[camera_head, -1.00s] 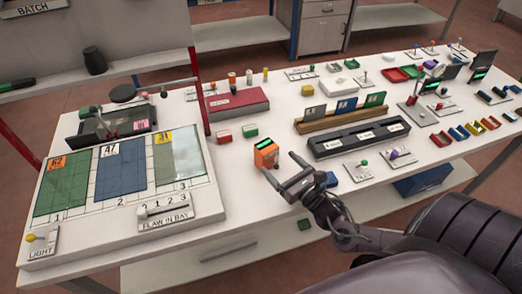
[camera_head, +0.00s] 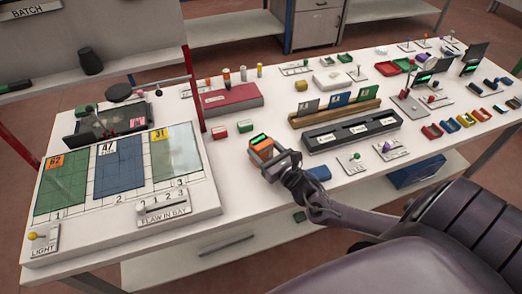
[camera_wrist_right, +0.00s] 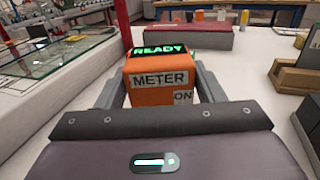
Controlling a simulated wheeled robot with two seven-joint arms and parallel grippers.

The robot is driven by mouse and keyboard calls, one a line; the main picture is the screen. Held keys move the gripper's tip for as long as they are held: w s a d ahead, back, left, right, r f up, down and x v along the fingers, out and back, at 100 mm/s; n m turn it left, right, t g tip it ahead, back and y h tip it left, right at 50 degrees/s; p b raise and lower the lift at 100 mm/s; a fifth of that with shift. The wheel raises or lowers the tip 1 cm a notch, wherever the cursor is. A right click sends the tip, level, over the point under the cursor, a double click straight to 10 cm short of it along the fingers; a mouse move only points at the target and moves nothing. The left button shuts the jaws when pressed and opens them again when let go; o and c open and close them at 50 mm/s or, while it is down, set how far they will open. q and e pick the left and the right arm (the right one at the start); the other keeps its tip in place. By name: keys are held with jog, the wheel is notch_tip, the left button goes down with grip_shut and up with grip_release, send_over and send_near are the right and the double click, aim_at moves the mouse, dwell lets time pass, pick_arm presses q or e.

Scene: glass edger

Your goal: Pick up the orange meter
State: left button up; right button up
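The orange meter (camera_head: 261,146) is a small box with a green lit top, standing upright on the white table. In the right wrist view the meter (camera_wrist_right: 162,85) shows a green "READY" display and "METER" and "ON" labels. My right gripper (camera_head: 268,155) is at the meter, with one finger on each side of it. In the right wrist view the gripper (camera_wrist_right: 160,92) looks open around the meter; whether the fingers touch its sides is hard to see. The meter does not look lifted. My left gripper is not in view.
Left of the meter is the board (camera_head: 203,203) with coloured glass panes. A black slotted tray (camera_head: 352,134) stands to the right. The table's front edge is close by.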

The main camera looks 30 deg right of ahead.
jog(key=c, duration=0.7)
jog(key=shift+o, duration=0.2)
jog(key=shift+r, duration=0.15)
